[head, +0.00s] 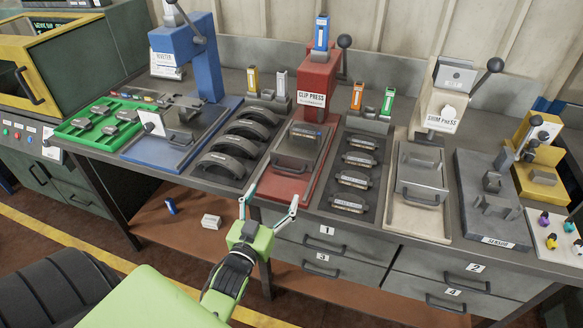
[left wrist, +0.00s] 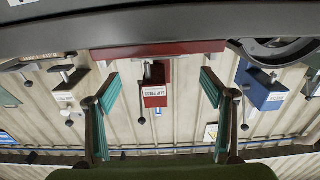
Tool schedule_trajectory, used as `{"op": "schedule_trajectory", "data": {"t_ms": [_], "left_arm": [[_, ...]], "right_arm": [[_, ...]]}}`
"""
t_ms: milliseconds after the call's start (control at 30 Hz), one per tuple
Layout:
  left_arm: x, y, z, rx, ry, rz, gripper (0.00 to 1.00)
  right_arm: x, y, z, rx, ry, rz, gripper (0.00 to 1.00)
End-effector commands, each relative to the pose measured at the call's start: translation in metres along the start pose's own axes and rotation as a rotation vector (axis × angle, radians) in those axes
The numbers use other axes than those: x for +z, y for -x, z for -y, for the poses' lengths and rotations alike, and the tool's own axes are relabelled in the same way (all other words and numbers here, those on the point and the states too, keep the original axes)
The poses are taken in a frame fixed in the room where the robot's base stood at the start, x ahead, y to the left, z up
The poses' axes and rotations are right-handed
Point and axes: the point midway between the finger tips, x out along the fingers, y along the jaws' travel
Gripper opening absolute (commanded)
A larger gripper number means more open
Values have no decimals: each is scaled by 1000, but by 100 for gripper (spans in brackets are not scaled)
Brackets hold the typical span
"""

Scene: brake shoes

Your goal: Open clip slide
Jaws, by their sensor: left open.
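The red clip press (head: 315,85) stands at the middle of the bench, with its "CLIP PRESS" label facing me. The clip slide (head: 301,141) lies at its foot, a grey plate on a red base with a bar handle (head: 292,165) at the front. My left gripper (head: 273,193) is open and empty, in front of the bench edge and below the handle, apart from it. In the left wrist view, which is upside down, its two fingers (left wrist: 159,78) are spread either side of the red press (left wrist: 154,92). My right gripper is not in view.
Left of the slide lies a rack of dark brake shoes (head: 237,148), then the blue riveter (head: 186,55). Right are a tray of clips (head: 355,180) and the shim press (head: 444,108). Drawers (head: 318,262) sit below the bench edge. The air before the bench is free.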

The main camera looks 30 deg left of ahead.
Motion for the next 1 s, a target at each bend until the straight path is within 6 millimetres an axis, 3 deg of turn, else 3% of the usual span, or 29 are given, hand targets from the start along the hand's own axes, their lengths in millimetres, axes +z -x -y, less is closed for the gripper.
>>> {"op": "schedule_trajectory", "data": {"t_ms": [167, 500, 700, 967, 1000], "left_arm": [[-3, -41, -1, 1, 1, -3, 76], [-1, -100, -1, 1, 0, 0, 76], [0, -113, -1, 1, 0, 1, 76], [0, -113, -1, 1, 0, 1, 76], [0, -113, -1, 1, 0, 1, 68]], "right_arm": [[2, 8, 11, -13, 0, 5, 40], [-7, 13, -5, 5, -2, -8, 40], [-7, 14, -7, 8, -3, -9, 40], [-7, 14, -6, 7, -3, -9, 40], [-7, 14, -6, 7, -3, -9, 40]]}}
